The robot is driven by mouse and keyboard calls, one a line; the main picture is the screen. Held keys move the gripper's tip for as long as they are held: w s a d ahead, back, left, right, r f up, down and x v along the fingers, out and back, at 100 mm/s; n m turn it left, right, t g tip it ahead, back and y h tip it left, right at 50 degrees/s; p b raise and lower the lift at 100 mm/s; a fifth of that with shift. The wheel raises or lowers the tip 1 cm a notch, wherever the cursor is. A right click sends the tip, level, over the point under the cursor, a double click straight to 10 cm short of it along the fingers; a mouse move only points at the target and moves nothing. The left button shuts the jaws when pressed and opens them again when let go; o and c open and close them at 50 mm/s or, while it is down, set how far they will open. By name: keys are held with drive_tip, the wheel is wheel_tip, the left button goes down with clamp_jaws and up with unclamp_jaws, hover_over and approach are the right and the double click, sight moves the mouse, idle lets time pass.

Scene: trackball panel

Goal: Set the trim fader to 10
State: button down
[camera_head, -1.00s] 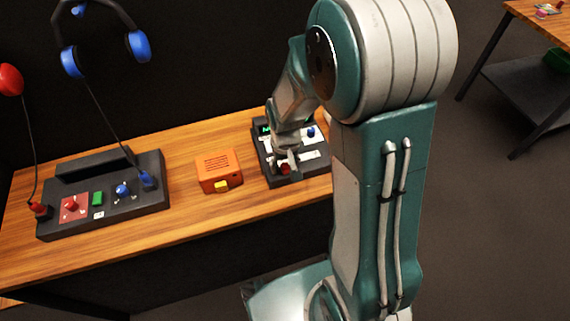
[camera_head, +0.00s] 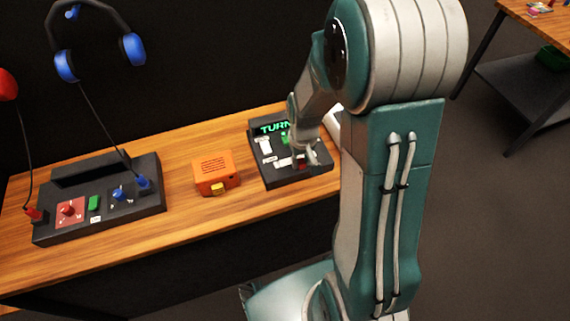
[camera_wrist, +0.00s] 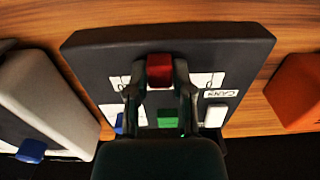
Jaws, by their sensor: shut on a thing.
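The dark panel (camera_head: 258,172) with the red fader knob (camera_head: 302,164) stands at the right of the wooden bench, partly behind my arm. In the wrist view, the red knob (camera_wrist: 160,70) sits on a white scale strip (camera_wrist: 203,80) near the panel's edge. My gripper (camera_head: 304,155) is down at the panel. In the wrist view, its fingers (camera_wrist: 160,78) are on either side of the red knob, shut on it. The scale figures are too small or hidden to read. A green display (camera_head: 274,127) on the panel shows "TURN", partly covered.
An orange box (camera_head: 216,174) stands left of the panel. Further left is another dark console (camera_head: 110,205) with red, green and blue controls. Blue headphones (camera_head: 98,40) hang above. A green button (camera_wrist: 167,118) lies close to my fingers in the wrist view.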

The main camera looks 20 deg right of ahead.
sight(317, 161)
drive_tip(key=d, duration=0.4)
drive_tip(key=shift+d, duration=0.25)
drive_tip(key=shift+a, duration=0.1)
drive_tip(key=c, duration=0.8)
unclamp_jaws()
drive_tip(key=o, duration=0.3)
drive_tip(key=shift+d, duration=0.25)
